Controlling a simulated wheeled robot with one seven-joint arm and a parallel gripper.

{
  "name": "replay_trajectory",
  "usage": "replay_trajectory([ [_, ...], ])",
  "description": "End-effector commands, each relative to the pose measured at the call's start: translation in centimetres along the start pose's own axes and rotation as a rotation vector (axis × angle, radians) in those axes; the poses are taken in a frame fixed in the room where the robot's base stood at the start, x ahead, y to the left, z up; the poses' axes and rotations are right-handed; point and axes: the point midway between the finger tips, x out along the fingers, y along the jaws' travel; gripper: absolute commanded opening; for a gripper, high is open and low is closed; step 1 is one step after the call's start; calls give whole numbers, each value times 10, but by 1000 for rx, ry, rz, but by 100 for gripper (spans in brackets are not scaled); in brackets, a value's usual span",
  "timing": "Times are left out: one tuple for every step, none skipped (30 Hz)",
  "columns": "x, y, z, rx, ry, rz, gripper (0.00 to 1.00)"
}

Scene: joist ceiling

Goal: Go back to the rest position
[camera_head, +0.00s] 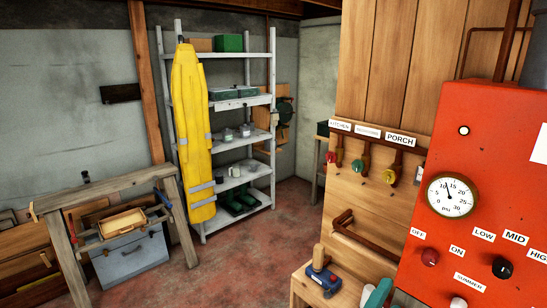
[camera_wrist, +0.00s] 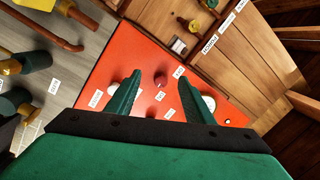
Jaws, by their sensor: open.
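My gripper (camera_wrist: 160,82) shows in the wrist view with its two dark green fingers apart. Nothing is seen between them. They point toward the red control panel (camera_wrist: 120,62), and I cannot tell how far off it is. White round parts on the panel are partly hidden behind the fingers. In the head view the red panel (camera_head: 480,140) stands at the right, with a pressure gauge (camera_head: 452,195), a dark red knob (camera_head: 430,257) and a black knob (camera_head: 502,267).
A wooden wall with labelled valves (camera_head: 358,166) stands left of the panel. A blue tool (camera_head: 323,277) lies on a wooden ledge below. A grey shelf (camera_head: 270,95) with a yellow garment (camera_head: 190,110) and a sawhorse (camera_head: 105,185) stand further left. The red floor (camera_head: 270,245) between is clear.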

Motion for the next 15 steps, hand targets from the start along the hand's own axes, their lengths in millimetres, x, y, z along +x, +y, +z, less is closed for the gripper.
replay_trajectory([
  [-7,11,12,-72,-31,-14,48],
  [-11,16,19,-114,-48,-27,48],
  [-16,22,27,-167,-71,-45,48],
  [-21,27,34,-206,-90,-58,48],
  [-26,32,41,-245,-107,-71,48],
  [-33,39,49,-294,-131,-89,48],
  [-39,44,56,-330,-150,-102,48],
  [-44,50,62,-366,-167,-116,48],
  [-53,58,70,-411,-191,-134,48],
  [-59,63,76,-443,-209,-148,48],
  [-66,69,81,-475,-227,-162,48],
  [-75,77,88,-516,-250,-180,48],
  [-82,83,93,-546,-267,-193,48],
  [-90,89,98,-574,-284,-207,48],
  [-100,97,104,-610,-307,-225,48],
])
